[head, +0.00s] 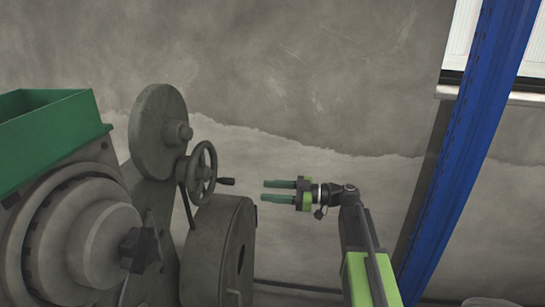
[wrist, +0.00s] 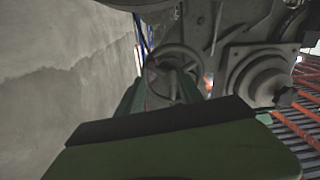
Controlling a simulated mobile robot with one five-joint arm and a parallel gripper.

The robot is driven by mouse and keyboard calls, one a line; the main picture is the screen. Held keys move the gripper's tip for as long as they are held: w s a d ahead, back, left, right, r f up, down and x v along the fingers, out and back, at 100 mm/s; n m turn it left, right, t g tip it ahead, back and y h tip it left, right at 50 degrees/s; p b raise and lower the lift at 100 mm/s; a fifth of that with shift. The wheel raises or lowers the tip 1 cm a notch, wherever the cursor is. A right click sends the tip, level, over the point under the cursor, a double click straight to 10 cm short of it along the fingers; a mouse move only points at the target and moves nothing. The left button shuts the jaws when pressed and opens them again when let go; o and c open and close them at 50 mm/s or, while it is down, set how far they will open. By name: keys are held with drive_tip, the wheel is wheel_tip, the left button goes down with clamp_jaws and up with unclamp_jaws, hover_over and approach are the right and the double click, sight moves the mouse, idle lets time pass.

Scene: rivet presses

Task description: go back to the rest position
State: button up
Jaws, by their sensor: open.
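My gripper (head: 278,191) is in the middle of the head view, at the end of my green and black arm. Its two dark green fingers point left and stand apart, with nothing visible between them. Just left of the fingertips is the press machine's spoked handwheel (head: 203,174) with a small dark handle; a gap shows between them. In the wrist view, my gripper's green and black body fills the bottom, and the handwheel (wrist: 172,75) shows beyond it, partly hidden.
The grey rivet press (head: 160,135) with a round drum (head: 222,250) and a green hopper (head: 45,130) fills the left. A blue post (head: 478,130) stands at the right. A bare grey wall (head: 300,70) is behind. Orange racks (wrist: 300,110) show at right in the wrist view.

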drive_tip(key=s+a+f+m+g+h, duration=0.1)
drive_tip(key=s+f+m+h, duration=0.1)
drive_tip(key=s+f+h, duration=0.45)
drive_tip(key=s+a+f+m+g+h, duration=0.15)
drive_tip(key=s+f, duration=0.25)
drive_tip(key=f, duration=0.6)
drive_tip(key=s+d+f+m+h, duration=0.2)
drive_tip(key=d+f+m+h, duration=0.2)
drive_tip(key=d+m, duration=0.3)
drive_tip(key=s+d+f+m+h, duration=0.3)
drive_tip(key=d+f+m+h, duration=0.1)
drive_tip(key=d+m, duration=0.3)
drive_tip(key=shift+d+f+h+b, duration=0.15)
drive_tip(key=shift+d+h+b, duration=0.3)
drive_tip(key=shift+d+h, duration=0.6)
drive_tip(key=shift+d, duration=0.1)
